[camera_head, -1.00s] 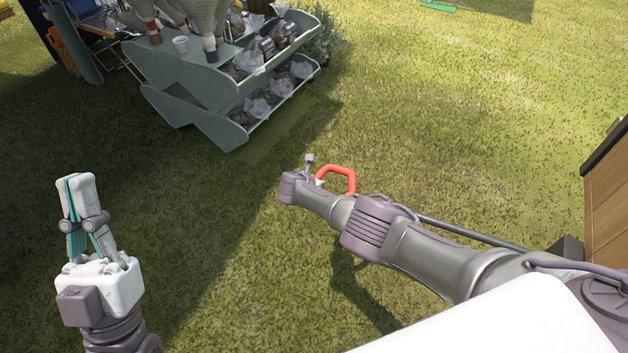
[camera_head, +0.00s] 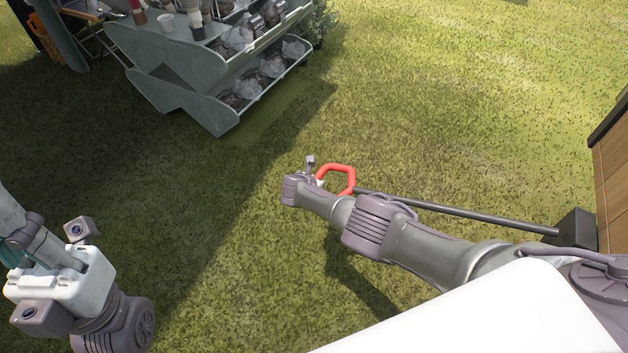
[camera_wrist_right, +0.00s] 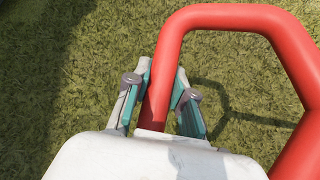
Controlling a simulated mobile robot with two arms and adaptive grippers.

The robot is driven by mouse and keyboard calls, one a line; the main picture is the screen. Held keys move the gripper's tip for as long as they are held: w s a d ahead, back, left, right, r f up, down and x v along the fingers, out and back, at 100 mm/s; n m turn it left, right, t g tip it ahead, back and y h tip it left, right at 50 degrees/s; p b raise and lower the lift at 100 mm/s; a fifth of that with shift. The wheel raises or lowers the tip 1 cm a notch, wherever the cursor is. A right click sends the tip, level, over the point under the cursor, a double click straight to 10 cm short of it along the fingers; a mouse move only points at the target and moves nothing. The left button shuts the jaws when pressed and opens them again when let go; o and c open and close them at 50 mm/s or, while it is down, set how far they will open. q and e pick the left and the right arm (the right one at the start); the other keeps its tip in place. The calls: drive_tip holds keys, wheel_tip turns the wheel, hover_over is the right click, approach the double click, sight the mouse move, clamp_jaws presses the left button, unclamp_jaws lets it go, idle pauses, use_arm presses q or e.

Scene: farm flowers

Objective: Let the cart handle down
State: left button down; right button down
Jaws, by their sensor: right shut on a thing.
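The cart handle is a red loop (camera_head: 338,168) at the end of a dark rod (camera_head: 470,213). The rod runs right to a dark block at the wooden cart (camera_head: 612,185). The handle is held above the grass. My right gripper is shut around one bar of the loop; in the right wrist view its fingers (camera_wrist_right: 162,75) lie on both sides of the red bar (camera_wrist_right: 235,16). In the head view my right arm hides most of that gripper. My left gripper (camera_head: 18,240) is at the left edge, away from the handle; its fingertips are cut off or unclear.
A grey-green display stand (camera_head: 210,105) with bagged goods on two shelves stands at the upper left. Open grass (camera_head: 450,110) surrounds the handle, with a shadow across the left side. The cart's wooden side borders the right edge.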

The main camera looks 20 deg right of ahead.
drive_tip(key=shift+s+d+f, duration=0.3)
drive_tip(key=shift+d+f, duration=0.15)
drive_tip(key=shift+d, duration=0.05)
drive_tip(key=c, duration=1)
unclamp_jaws()
drive_tip(key=shift+r, duration=0.15)
drive_tip(key=shift+a, duration=0.1)
drive_tip(key=shift+w+a, duration=0.1)
drive_tip(key=shift+a, duration=0.05)
drive_tip(key=shift+s+a+r, duration=0.2)
drive_tip(key=shift+a+r, duration=0.1)
drive_tip(key=shift+a, duration=0.1)
drive_tip(key=shift+d+v, duration=0.15)
drive_tip(key=shift+v, duration=2.6)
drive_tip(key=shift+d+v, duration=0.15)
drive_tip(key=shift+v, duration=2.6)
drive_tip(key=shift+s+r, duration=0.1)
